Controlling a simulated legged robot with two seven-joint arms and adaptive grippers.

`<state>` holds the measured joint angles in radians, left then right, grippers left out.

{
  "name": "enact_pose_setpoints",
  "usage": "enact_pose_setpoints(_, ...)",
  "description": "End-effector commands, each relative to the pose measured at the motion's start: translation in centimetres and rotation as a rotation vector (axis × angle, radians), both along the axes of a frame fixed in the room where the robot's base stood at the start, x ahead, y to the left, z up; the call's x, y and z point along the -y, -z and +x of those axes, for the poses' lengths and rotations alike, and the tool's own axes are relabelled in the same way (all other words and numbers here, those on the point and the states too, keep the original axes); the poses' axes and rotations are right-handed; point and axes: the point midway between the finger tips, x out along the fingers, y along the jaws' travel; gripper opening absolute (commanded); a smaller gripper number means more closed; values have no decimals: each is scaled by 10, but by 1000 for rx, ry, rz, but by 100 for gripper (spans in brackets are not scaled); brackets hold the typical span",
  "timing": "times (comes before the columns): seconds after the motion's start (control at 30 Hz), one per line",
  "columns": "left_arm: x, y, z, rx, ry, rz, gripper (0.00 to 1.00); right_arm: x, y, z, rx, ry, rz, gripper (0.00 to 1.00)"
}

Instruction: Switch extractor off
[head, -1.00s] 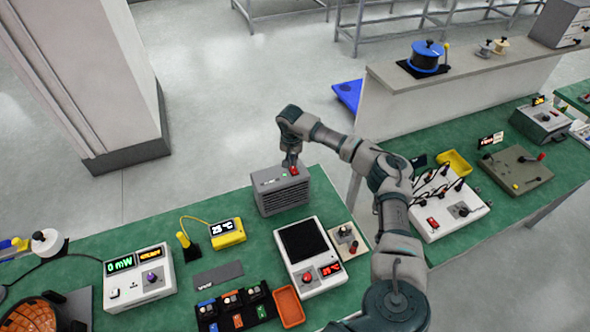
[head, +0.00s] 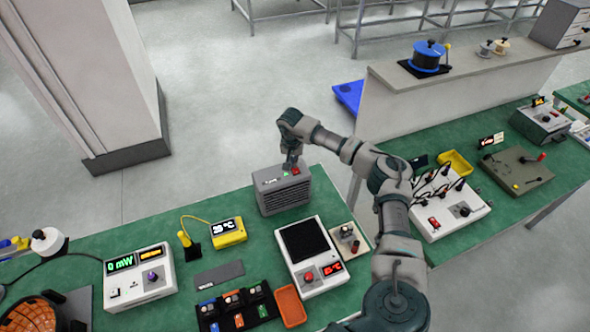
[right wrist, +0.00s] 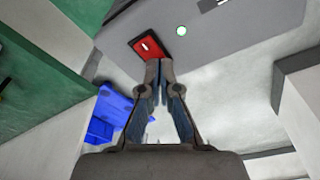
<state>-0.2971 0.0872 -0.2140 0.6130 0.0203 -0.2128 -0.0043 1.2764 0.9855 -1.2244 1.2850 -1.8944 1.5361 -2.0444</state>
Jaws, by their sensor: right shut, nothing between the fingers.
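The extractor (head: 284,196) is a grey box with a slatted front, standing at the back right of the near green bench. A red switch (head: 296,171) and a small green light (head: 285,174) are on its top. In the wrist view the red rocker switch (right wrist: 147,46) has a white mark, and the light (right wrist: 181,31) glows pale green. My right gripper (head: 289,167) is over the top of the extractor, close to the switch. In the wrist view its shut fingertips (right wrist: 159,66) are at the switch's edge; I cannot tell whether they touch. My left gripper is out of view.
A hotplate (head: 313,258) with a red display stands in front of the extractor, and a yellow meter (head: 228,233) to its left. A blue object (head: 347,95) lies on the floor behind. The bench between extractor and meter is clear.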

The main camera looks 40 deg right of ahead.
Motion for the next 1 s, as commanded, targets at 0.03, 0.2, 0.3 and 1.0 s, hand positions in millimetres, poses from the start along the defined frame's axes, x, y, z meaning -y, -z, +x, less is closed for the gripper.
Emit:
enact_pose_setpoints(0.03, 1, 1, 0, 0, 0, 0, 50, 1, 2, 0, -1, 0, 1, 0)
enact_pose_setpoints(0.2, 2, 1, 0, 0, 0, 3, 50, 4, 6, 0, 0, 1, 4, 0)
enact_pose_setpoints(0.3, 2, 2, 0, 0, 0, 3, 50, 4, 7, 0, 0, 1, 4, 0)
enact_pose_setpoints(1.0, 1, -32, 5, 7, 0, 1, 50, 3, -35, 0, 0, 1, 2, 0)
